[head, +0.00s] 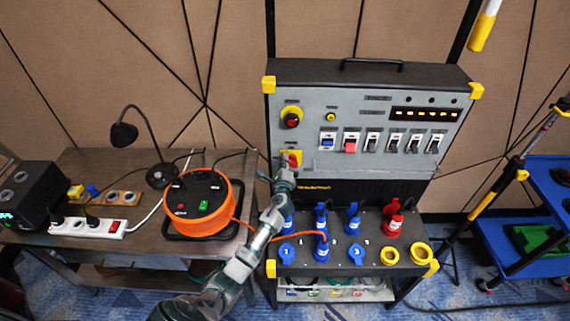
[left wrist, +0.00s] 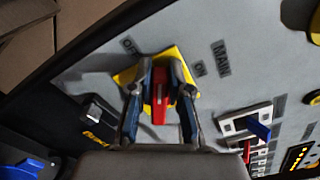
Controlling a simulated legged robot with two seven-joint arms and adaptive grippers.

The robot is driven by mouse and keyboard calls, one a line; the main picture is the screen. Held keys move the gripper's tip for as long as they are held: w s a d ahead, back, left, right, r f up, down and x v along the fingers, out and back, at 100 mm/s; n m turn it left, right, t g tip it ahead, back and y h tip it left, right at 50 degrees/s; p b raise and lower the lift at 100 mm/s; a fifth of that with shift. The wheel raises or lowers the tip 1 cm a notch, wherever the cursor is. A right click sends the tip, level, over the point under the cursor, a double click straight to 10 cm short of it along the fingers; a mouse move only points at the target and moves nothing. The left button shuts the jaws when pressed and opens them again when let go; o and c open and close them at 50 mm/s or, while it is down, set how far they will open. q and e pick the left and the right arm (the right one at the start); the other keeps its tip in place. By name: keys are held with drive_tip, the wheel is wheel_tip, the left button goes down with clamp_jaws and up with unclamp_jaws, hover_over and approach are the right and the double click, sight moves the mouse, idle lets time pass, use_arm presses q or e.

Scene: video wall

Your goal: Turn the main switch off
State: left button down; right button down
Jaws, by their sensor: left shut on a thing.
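The main switch is a red handle on a yellow plate (head: 293,155) at the lower left of the grey panel. It also shows in the left wrist view as a red handle (left wrist: 159,102) on its yellow plate, with the labels "OFF", "ON" and "MAIN" beside it. My left gripper (head: 287,168) reaches up to it from below. In the left wrist view its two fingers (left wrist: 160,85) lie on either side of the red handle and are shut on it. The fingers hide part of the handle and plate. My right gripper is not in view.
The panel (head: 350,178) also carries a red emergency button (head: 292,121) and a row of breakers (head: 371,142). Blue plugs (head: 321,220) and a red plug (head: 393,222) stand below. An orange cable reel (head: 200,203) sits on the table to the left.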

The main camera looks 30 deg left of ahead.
use_arm(q)
drive_tip(key=shift+f+n+b, duration=0.3)
drive_tip(key=shift+n+b, duration=0.25)
drive_tip(key=shift+n, duration=0.35)
drive_tip(key=n+b, duration=0.1)
drive_tip(key=n, duration=0.2)
drive_tip(key=shift+a+f+b, duration=0.1)
drive_tip(key=shift+f+b, duration=0.2)
drive_tip(key=shift+b, duration=0.1)
drive_tip(key=shift+n+b, duration=0.4)
drive_tip(key=shift+n, duration=0.3)
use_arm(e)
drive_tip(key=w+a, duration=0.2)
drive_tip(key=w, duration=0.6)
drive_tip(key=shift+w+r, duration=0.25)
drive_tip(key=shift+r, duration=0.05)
use_arm(q)
drive_tip(key=c, duration=1.1)
unclamp_jaws()
drive_tip(key=shift+w+f, duration=0.15)
drive_tip(key=v, duration=1.1)
drive_tip(key=shift+s+f, duration=0.25)
drive_tip(key=shift+f, duration=0.05)
